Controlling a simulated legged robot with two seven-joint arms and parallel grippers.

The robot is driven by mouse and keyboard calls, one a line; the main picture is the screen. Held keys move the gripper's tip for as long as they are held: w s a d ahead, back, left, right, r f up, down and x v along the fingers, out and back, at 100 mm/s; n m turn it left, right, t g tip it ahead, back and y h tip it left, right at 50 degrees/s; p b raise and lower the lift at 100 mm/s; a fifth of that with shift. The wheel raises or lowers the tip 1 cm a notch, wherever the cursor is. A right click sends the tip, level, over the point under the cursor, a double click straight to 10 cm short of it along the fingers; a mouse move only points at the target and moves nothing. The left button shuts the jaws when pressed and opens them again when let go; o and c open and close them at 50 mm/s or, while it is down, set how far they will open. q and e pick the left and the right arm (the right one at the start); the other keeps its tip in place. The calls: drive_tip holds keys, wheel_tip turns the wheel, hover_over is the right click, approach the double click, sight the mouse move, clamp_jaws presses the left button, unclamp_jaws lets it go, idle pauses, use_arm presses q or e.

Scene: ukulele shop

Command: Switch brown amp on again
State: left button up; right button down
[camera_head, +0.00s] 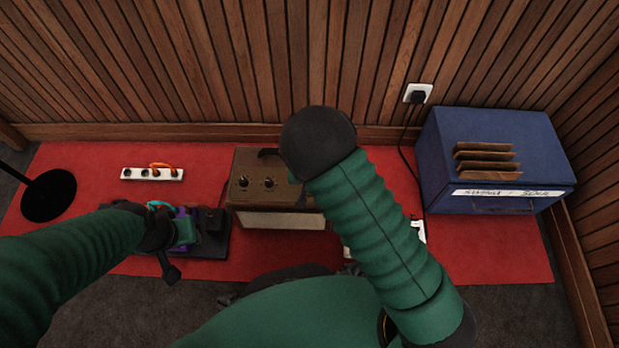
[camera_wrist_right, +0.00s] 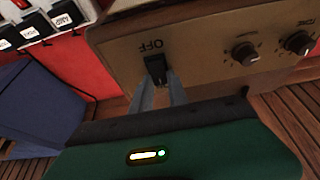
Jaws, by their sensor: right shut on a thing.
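The brown amp (camera_head: 248,202) stands on the red mat, partly hidden behind my right arm in the head view. Its control panel (camera_wrist_right: 200,50) fills the top of the right wrist view, with the word OFF beside a black switch (camera_wrist_right: 156,68). My right gripper (camera_wrist_right: 160,85) has its two grey fingers on either side of this switch, shut on it. The right gripper's fingers are hidden in the head view. My left gripper (camera_head: 178,245) is over the dark pedal board (camera_head: 212,238) left of the amp; its jaws are unclear.
A white socket strip (camera_head: 130,173) with an orange plug lies at the back left. Another white strip (camera_head: 420,228) with labelled switches is half hidden by my right arm. A blue crate (camera_head: 495,155) stands at right, a wall socket (camera_head: 417,93) behind. Red mat (camera_head: 490,250) lies bare in front of the crate.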

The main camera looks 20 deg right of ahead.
drive_tip(key=g+p, duration=0.1)
drive_tip(key=p, duration=0.1)
drive_tip(key=r+g+p, duration=0.1)
drive_tip(key=p, duration=0.1)
drive_tip(key=shift+w+d+p, duration=0.1)
drive_tip(key=shift+w+p, duration=0.15)
drive_tip(key=shift+p, duration=0.05)
drive_tip(key=shift+w+f+g+y+p, duration=0.15)
drive_tip(key=shift+f+g+y+p, duration=0.25)
drive_tip(key=shift+f+g+p, duration=0.2)
drive_tip(key=c, duration=1.3)
unclamp_jaws()
drive_tip(key=shift+r, duration=0.1)
